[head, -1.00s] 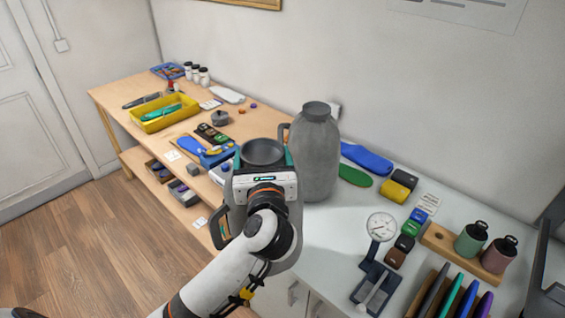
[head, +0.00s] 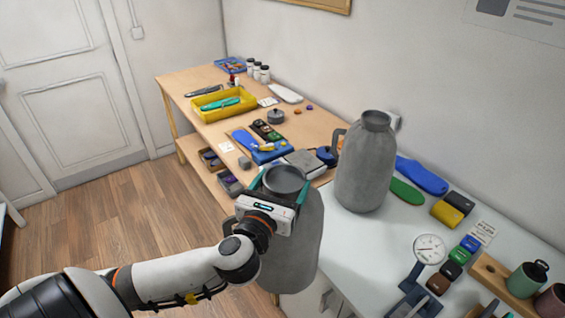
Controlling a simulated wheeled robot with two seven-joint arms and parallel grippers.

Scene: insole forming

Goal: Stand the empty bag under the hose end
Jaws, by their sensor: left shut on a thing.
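My left gripper (head: 282,184) is shut on a grey bottle-shaped vessel (head: 297,250), which I take to be the bag, with teal fingers on both sides of its round dark mouth (head: 285,179). The vessel hangs at the front edge of the benches; the gripper hides part of its upper body, and I cannot tell if its base touches anything. A second grey vessel (head: 365,165) of the same kind, with a side handle, stands upright on the white bench to the right, apart from the held one. No hose end shows clearly. My right gripper is out of view.
The white bench (head: 345,240) carries a dial gauge (head: 429,249), a green insole (head: 405,191), a blue insole (head: 421,175) and small coloured blocks. The wooden bench (head: 205,125) holds a yellow tray (head: 222,103) and tools. The floor (head: 130,210) at left is clear.

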